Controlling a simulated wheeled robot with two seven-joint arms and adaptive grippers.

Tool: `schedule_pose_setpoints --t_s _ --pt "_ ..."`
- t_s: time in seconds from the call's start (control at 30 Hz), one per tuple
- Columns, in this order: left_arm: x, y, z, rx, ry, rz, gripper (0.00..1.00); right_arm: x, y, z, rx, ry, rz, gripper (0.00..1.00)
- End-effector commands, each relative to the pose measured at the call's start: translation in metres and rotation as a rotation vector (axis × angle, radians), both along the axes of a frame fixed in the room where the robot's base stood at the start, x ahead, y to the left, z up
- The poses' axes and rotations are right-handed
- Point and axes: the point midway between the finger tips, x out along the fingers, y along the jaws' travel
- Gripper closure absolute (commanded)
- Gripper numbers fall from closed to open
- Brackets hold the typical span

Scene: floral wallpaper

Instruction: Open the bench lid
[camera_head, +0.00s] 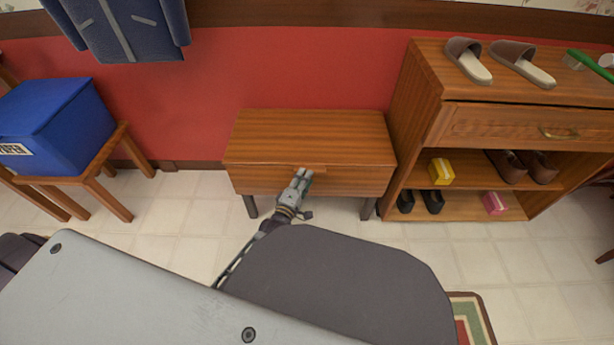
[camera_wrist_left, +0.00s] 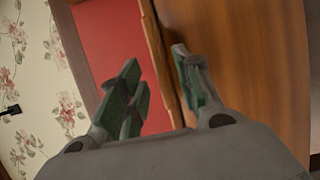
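The wooden bench (camera_head: 310,135) stands against the red wall, and its lid looks closed and flat on top. A small lip (camera_head: 308,168) sits at the middle of the lid's front edge. My left gripper (camera_head: 303,175) is at this lip, in front of the bench. In the left wrist view its green-padded fingers (camera_wrist_left: 160,90) are spread apart, with a brown wooden edge (camera_wrist_left: 158,55) showing in the gap beyond them. A broad wooden panel (camera_wrist_left: 260,60) fills the right of that view. Whether the fingers touch the lip cannot be told. My right gripper is out of view.
A shoe cabinet (camera_head: 475,120) with slippers (camera_head: 468,60) on top stands close to the bench's right. A blue box (camera_head: 55,120) sits on a wooden chair (camera_head: 95,190) at left. A blue jacket (camera_head: 120,28) hangs above. Tiled floor (camera_head: 500,265) is clear at right.

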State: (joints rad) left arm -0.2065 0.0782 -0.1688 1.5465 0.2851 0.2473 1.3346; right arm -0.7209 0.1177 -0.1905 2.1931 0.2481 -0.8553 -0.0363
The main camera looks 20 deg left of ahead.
Motion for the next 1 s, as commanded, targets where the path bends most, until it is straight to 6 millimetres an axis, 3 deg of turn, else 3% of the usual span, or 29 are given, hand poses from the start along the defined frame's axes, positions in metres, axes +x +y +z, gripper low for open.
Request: schedule_pose_setpoints --t_s 0.3,0.73,1.0 --pt "0.023 -0.002 -0.001 0.000 -0.001 0.001 0.66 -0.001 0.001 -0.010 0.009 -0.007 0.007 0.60" --pt "0.027 -0.003 0.000 0.000 -0.001 0.000 0.66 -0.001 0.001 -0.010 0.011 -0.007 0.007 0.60" --pt "0.027 -0.003 0.000 0.000 -0.001 0.000 1.00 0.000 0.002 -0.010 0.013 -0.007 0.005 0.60"
